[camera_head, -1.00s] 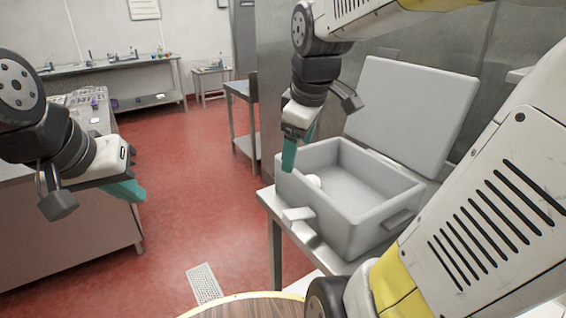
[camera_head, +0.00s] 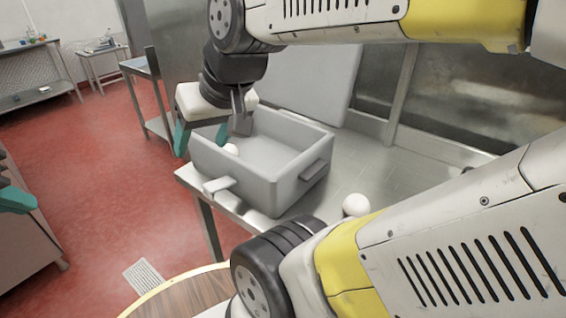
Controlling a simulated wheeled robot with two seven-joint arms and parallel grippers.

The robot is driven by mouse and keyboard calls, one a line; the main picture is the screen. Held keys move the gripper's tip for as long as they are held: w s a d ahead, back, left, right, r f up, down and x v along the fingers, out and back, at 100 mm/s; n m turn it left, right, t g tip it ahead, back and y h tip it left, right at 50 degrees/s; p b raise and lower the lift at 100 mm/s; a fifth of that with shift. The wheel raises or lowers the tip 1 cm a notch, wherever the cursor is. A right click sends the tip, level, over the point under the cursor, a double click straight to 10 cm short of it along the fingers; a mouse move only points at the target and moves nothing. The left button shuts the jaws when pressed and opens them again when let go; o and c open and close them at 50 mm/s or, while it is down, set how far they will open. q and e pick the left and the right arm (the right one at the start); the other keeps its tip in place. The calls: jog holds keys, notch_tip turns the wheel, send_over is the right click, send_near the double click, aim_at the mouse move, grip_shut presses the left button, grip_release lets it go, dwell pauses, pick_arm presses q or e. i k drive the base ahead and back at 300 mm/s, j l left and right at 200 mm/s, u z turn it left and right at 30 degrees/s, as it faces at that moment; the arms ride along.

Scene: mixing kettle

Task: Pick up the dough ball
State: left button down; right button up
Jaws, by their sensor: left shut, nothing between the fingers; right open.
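A white dough ball (camera_head: 231,150) lies inside the grey open box (camera_head: 275,190), near its left wall. A second white ball (camera_head: 355,205) sits on the metal table to the right of the box, close above my arm in the picture. My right gripper (camera_head: 192,136) hangs over the box's back left corner, with teal fingers apart and nothing visible between them. It is up and left of the ball in the box. My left gripper (camera_head: 15,198) is shut and empty at the left edge, only its teal fingertips showing, far from both balls.
The box's raised lid (camera_head: 315,85) stands behind it. A round wooden top (camera_head: 185,297) is at the bottom. A side counter (camera_head: 30,235) stands at left, with red floor (camera_head: 95,170) between.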

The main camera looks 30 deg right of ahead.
aim_at(355, 205)
jog(key=z, duration=2.2)
